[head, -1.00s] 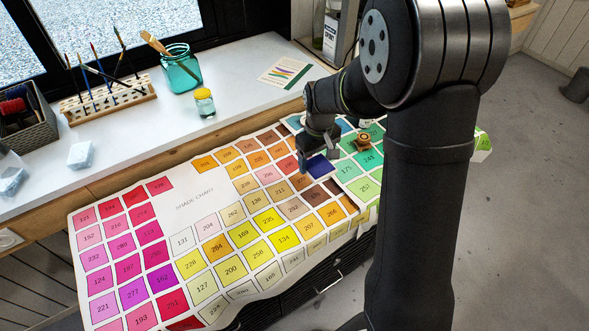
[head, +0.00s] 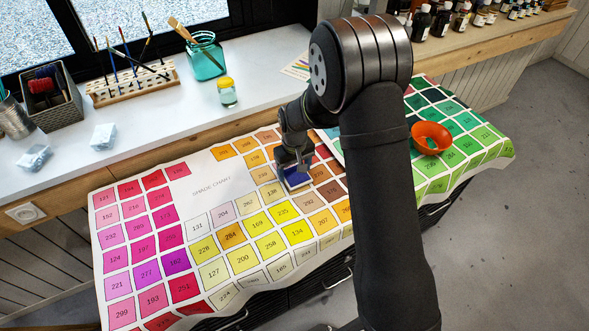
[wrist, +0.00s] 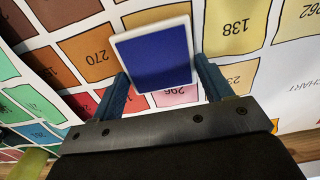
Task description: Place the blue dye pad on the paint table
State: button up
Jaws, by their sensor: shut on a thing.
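The blue dye pad (wrist: 153,58) is a flat square block with a dark blue face and a white rim. In the wrist view it sits between the two fingers of my gripper (wrist: 160,75), which is shut on it. In the head view the pad (head: 297,180) shows below my gripper (head: 295,163), over the orange and brown swatches of the shade chart (head: 215,187). The chart covers a table in front of the window counter. I cannot tell whether the pad touches the chart.
An orange bowl (head: 430,137) stands on the green swatches at right. The white counter (head: 160,130) behind holds a brush rack (head: 133,85), a teal jar (head: 206,58), a yellow-lidded jar (head: 227,93) and glassy blocks (head: 103,137). Bottles line the back right. The chart's left half is clear.

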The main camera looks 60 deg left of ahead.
aim_at(294, 173)
jog(key=shift+f, duration=0.2)
jog(key=shift+f, duration=0.1)
jog(key=o, duration=1)
notch_tip(294, 173, up, 11)
jog(key=shift+o, duration=0.5)
jog(key=shift+r, duration=0.6)
